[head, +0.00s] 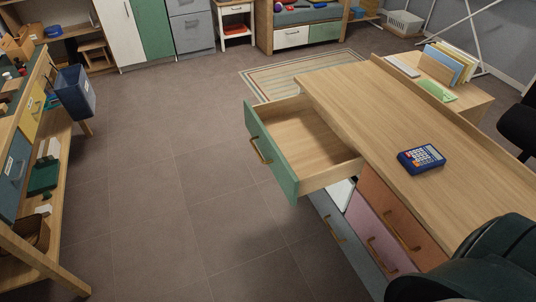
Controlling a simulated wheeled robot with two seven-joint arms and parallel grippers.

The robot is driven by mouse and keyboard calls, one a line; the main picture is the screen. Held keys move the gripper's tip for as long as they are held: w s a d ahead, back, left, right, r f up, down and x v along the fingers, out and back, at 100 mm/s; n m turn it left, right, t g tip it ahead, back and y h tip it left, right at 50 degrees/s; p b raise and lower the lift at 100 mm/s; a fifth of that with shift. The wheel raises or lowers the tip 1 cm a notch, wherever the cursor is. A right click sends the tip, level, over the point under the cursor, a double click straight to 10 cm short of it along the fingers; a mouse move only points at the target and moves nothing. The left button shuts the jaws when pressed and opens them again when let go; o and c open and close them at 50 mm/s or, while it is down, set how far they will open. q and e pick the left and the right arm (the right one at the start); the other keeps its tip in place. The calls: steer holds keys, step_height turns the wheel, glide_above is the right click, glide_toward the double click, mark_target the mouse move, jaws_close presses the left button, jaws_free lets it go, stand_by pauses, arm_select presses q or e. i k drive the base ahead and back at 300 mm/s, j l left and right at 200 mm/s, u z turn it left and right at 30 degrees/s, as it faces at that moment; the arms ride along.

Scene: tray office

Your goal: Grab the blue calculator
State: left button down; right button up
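The blue calculator (421,158) lies flat on the wooden desk top (375,115), right of the middle of the head view. Its keys face up and nothing covers it. Neither of my grippers shows in the head view. A dark green rounded shape fills the bottom right corner, in front of the desk's near end; I cannot tell what it is.
A green-fronted drawer (270,152) stands open and empty at the desk's left side. Closed orange (390,213) and pink (378,235) drawers sit nearer. A file holder (441,66) stands beyond the desk. A wooden shelf unit (50,215) is at left. The middle floor is clear.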

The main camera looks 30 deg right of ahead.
mark_target(427, 156)
steer(key=z, duration=2)
steer(key=l+z, duration=0.1)
steer(key=l, duration=0.25)
